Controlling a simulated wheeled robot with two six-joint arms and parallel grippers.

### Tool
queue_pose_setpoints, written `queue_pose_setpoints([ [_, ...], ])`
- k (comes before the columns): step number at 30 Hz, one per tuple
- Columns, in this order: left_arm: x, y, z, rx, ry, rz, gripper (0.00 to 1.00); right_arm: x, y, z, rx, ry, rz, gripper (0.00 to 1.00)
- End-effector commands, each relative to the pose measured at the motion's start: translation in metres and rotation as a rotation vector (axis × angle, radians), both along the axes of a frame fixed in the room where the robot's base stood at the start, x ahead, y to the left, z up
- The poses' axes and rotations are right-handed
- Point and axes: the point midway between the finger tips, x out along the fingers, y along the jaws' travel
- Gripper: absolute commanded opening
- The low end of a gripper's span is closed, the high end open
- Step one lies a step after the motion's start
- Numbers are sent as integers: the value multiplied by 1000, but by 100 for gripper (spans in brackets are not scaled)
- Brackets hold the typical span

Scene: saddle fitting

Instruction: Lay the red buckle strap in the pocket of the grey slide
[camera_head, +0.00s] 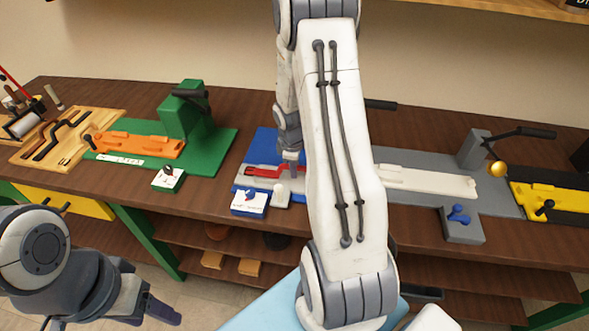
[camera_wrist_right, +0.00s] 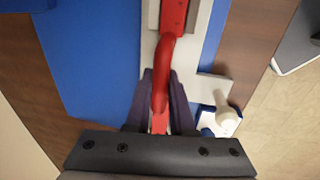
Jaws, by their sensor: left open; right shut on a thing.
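The red buckle strap (camera_head: 262,171) is at the blue fixture, over the light grey slide (camera_head: 247,184). My right gripper (camera_head: 291,157) is above the slide and shut on the strap. In the right wrist view the strap (camera_wrist_right: 165,62) runs from between the fingers (camera_wrist_right: 163,85) along the slide (camera_wrist_right: 149,48), its far end within the slide's outline. I cannot tell whether the strap rests fully on the pocket floor. My right arm hides the right part of the fixture in the head view. My left gripper (camera_head: 152,308) is open and empty, low in front of the bench.
The blue base (camera_head: 262,145) carries a white knob (camera_head: 281,192) at its front. A green fixture (camera_head: 215,140) with an orange slide stands to the left, a grey fixture (camera_head: 405,157) with a white slide to the right. A yellow fixture (camera_head: 545,195) is at far right.

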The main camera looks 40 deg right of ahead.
Motion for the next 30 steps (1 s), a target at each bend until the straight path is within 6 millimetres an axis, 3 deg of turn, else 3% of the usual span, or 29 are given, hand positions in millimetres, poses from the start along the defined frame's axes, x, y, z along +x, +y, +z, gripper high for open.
queue_pose_setpoints([
  [13, 0, 0, -4, 0, 0, 0, 60, 0, 0, -11, 0, -1, 0, 0],
  [14, 0, 0, -4, 0, 0, 0, 60, 0, 0, -11, 0, -1, 0, 25],
  [16, 0, 0, -3, 0, 0, 0, 60, 0, 0, -10, 0, -1, 0, 51],
  [25, 0, 0, -3, 0, 0, 0, 60, 0, 0, -10, 0, -1, 0, 51],
  [30, 0, 0, 1, 0, 0, 0, 60, 0, 1, 4, -3, -4, 0, 51],
])
